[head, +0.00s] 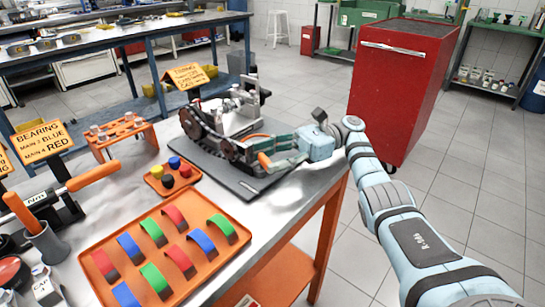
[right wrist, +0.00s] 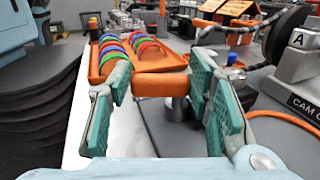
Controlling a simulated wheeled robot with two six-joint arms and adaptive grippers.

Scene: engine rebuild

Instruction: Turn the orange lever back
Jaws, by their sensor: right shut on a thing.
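The orange lever (head: 264,160) is at the front right of the engine rig on the dark mat. In the right wrist view the lever's orange grip (right wrist: 160,84) lies crosswise on a grey post. My right gripper (head: 277,158) reaches in from the right at the lever. The right wrist view shows its green-padded fingers (right wrist: 158,88) on both ends of the grip, shut on it. The gripper partly hides the lever in the head view. My left gripper is not in view.
The engine rig (head: 215,122) stands on a dark mat (head: 238,180). An orange tray (head: 200,265) of coloured bearing shells is in front. A small tray (head: 155,186) holds coloured caps. A red cabinet (head: 400,85) stands beyond the table at right.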

